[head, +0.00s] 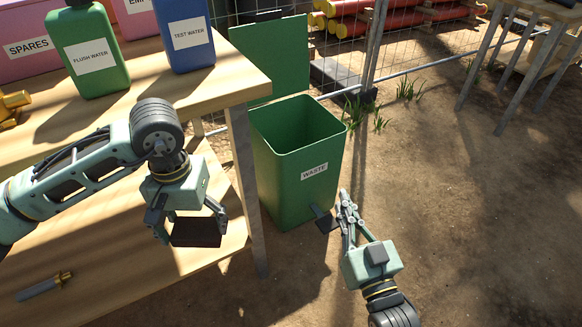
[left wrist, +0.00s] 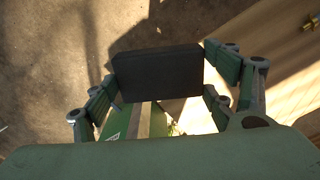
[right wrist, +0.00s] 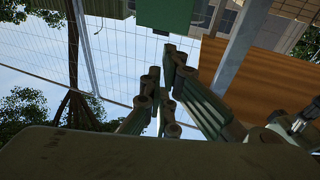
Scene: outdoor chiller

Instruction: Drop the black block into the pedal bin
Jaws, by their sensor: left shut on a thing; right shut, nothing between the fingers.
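The black block (head: 197,232) is held between the fingers of my left gripper (head: 188,216), over the lower wooden shelf and left of the bin. The block also shows across the fingers in the left wrist view (left wrist: 157,73). The green pedal bin (head: 290,175), labelled WASTE, stands on the ground with its lid (head: 275,58) raised at the back. Its opening is uncovered. Its dark pedal (head: 322,219) sticks out at the front. My right gripper (head: 346,205) is shut and empty, close beside the pedal; contact cannot be told. The bin's lower part shows in the right wrist view (right wrist: 165,14).
A grey-handled tool (head: 42,287) lies on the lower shelf.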

